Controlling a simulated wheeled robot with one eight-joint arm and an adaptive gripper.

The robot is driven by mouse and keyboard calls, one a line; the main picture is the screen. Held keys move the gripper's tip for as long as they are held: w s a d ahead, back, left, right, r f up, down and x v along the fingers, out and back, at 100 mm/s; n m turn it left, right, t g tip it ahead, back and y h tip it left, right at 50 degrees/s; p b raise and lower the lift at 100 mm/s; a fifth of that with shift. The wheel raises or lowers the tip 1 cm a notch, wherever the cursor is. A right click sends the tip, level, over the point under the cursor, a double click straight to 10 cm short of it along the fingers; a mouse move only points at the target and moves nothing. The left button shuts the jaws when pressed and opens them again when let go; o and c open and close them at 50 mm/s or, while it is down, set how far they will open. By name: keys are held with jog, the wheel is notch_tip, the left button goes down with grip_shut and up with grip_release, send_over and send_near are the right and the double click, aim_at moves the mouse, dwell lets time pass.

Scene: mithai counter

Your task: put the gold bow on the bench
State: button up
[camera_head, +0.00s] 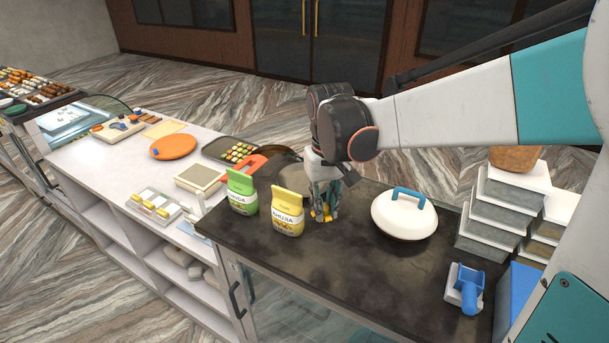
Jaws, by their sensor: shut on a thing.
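My gripper (325,207) points down over the dark counter top (375,268), just right of a yellow pouch. Its fingers are shut on a small yellow-gold thing (320,216), which looks like the gold bow. The fingers hide most of it, so its shape is not clear. It is at or very near the dark surface; I cannot tell if it touches. No surface in view is marked as the bench; the dark counter top joins a long white counter (100,160) on its left.
A yellow pouch (288,213) and a green pouch (241,192) stand close left of my gripper. A white lidded dish with a blue handle (404,214) is to the right. A blue-handled tool (466,288) and stacked boxes (500,205) are farther right. The front middle of the dark top is clear.

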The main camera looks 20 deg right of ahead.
aim_at(322, 248)
notch_tip(322, 248, down, 12)
jog(key=shift+r, duration=0.15)
dwell(0.3)
jog(key=o, duration=0.8)
jog(key=shift+c, duration=0.2)
